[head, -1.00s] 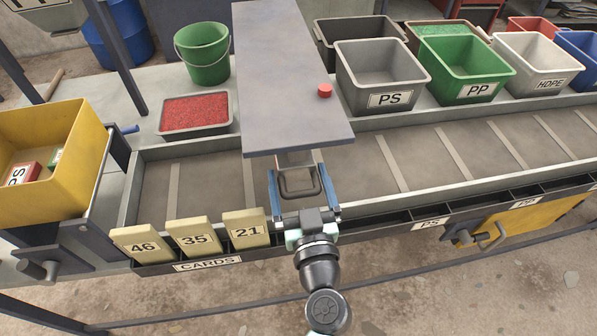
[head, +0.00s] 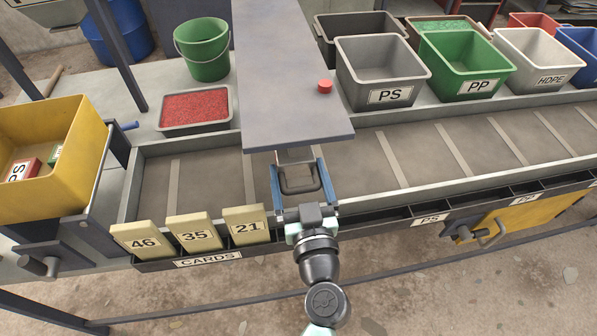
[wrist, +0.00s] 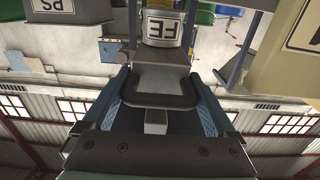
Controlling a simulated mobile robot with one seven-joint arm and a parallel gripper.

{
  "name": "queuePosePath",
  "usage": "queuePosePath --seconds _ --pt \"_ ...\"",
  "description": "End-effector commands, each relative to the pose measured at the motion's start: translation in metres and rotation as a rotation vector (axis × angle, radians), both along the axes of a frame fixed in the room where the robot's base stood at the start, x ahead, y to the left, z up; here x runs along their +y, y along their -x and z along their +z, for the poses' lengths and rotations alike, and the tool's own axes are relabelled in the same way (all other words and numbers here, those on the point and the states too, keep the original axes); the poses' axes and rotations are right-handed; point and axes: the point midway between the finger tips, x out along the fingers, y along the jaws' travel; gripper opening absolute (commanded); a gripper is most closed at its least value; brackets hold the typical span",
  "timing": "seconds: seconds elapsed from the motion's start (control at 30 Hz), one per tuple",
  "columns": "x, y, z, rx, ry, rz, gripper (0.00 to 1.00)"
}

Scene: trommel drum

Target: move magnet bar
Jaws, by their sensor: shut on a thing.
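The magnet bar shows as a grey block with a dark U-shaped handle (head: 299,190) at the near end of the long grey hood (head: 285,85) in the head view. My gripper (head: 296,166) is shut on it, with one blue finger on each side of the handle. The wrist view shows the handle (wrist: 160,101) between the blue fingers, with the grey block (wrist: 160,76) behind it. The rest of the bar is hidden under the hood.
A red button (head: 325,86) sits on the hood. Number cards (head: 195,233) stand to the left of my gripper. A yellow bin (head: 60,180) is at far left. A grey PS bin (head: 383,75) and a green PP bin (head: 465,65) stand behind the belt (head: 430,150).

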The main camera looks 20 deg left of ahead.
Motion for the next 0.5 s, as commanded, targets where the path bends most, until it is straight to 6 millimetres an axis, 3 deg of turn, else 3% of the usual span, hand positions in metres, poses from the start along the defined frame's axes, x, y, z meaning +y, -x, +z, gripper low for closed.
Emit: queuePosePath --seconds 0.17,0.5 --pt "0.013 -0.018 -0.003 -0.001 0.002 0.003 0.00" --pt "0.054 -0.080 -0.004 -0.003 0.003 0.002 0.00"
